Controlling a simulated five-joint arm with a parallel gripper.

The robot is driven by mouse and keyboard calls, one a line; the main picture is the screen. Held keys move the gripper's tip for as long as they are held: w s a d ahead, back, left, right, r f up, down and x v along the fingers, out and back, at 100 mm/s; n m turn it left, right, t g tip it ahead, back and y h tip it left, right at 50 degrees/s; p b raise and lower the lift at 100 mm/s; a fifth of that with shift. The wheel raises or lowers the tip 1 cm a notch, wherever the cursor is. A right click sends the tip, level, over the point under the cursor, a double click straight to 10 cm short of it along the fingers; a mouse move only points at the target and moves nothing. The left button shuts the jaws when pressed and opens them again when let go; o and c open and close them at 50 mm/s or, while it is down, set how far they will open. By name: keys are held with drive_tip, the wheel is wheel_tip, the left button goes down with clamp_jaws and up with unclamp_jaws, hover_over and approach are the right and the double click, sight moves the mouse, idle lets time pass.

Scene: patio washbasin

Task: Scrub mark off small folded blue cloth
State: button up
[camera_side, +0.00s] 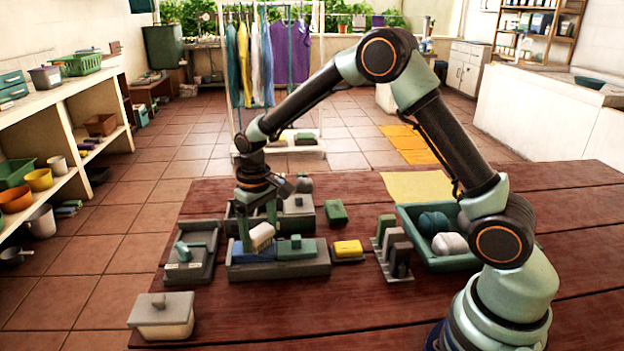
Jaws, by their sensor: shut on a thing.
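My gripper (259,225) points down and is shut on a small cream-coloured block (262,238), which looks like a brush or sponge. The block is tilted, right at the top of a folded blue cloth (250,256). I cannot tell whether the two touch. The blue cloth lies in the left part of a low grey tray (285,270) on the wooden table. The block and my gripper hide part of the cloth, and no mark can be made out on it.
A green block (297,249) shares the tray. A yellow block (348,248) stands to the right, before upright grey pieces (397,252) and a green bin (446,262). A grey holder (188,268) is at left, a lidded box (163,316) nearer.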

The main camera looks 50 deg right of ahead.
drive_tip(key=shift+w+a+f, duration=0.1)
drive_tip(key=shift+w+a, duration=1)
drive_tip(key=shift+s+d+f, duration=0.25)
drive_tip(key=shift+s+d, duration=0.85)
drive_tip(key=shift+s, duration=0.1)
drive_tip(key=shift+w+a, duration=0.25)
drive_tip(key=shift+c, duration=0.7)
drive_tip(key=shift+w+a+r, duration=0.1)
drive_tip(key=shift+w+a, duration=0.75)
drive_tip(key=shift+w, duration=0.05)
drive_tip(key=shift+r, duration=0.1)
drive_tip(key=shift+r, duration=2.55)
